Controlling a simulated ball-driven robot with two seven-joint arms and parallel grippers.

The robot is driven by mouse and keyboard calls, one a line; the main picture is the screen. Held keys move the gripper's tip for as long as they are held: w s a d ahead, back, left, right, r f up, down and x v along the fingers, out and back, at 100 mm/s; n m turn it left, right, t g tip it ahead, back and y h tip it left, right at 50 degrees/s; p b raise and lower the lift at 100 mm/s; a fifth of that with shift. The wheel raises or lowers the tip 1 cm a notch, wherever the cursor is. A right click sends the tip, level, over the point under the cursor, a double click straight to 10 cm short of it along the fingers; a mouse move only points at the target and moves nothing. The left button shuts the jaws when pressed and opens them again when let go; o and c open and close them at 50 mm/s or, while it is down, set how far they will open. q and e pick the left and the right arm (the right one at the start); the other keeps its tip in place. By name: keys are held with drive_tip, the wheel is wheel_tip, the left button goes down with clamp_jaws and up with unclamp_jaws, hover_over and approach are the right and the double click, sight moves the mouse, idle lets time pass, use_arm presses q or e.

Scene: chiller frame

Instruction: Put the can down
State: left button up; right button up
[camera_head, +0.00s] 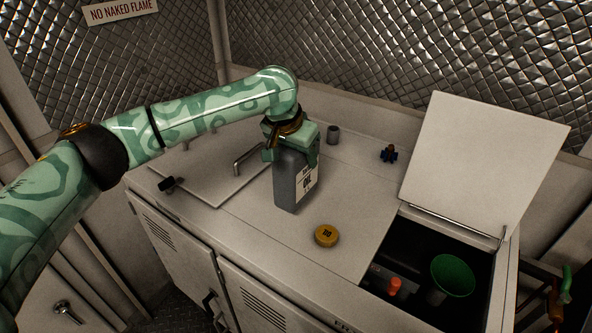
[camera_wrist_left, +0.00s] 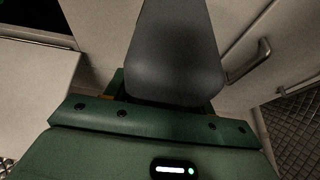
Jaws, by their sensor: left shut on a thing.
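The can (camera_head: 287,182) is a dark grey container with a white label. It stands upright on, or just above, the pale cabinet top (camera_head: 345,215); I cannot tell whether its base touches. My left gripper (camera_head: 291,150) is shut on the upper part of the can from above, hiding its top. In the left wrist view the can (camera_wrist_left: 172,50) fills the middle between the jaws of my left gripper (camera_wrist_left: 165,105). My right gripper is not in view.
A yellow cap (camera_head: 326,236) lies in front of the can. At right, a raised lid (camera_head: 484,165) stands over an opening with a green funnel (camera_head: 453,275). A metal handle (camera_head: 250,158) is left of the can.

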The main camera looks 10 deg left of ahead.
use_arm(q)
drive_tip(key=f, duration=0.3)
drive_tip(key=w+a+f, duration=0.1)
drive_tip(key=shift+w+f+b, duration=0.1)
drive_tip(key=shift+f+b, duration=0.1)
drive_tip(key=shift+b, duration=0.2)
drive_tip(key=shift+f, duration=0.2)
drive_tip(key=o, duration=1.4)
drive_tip(key=shift+f, duration=0.1)
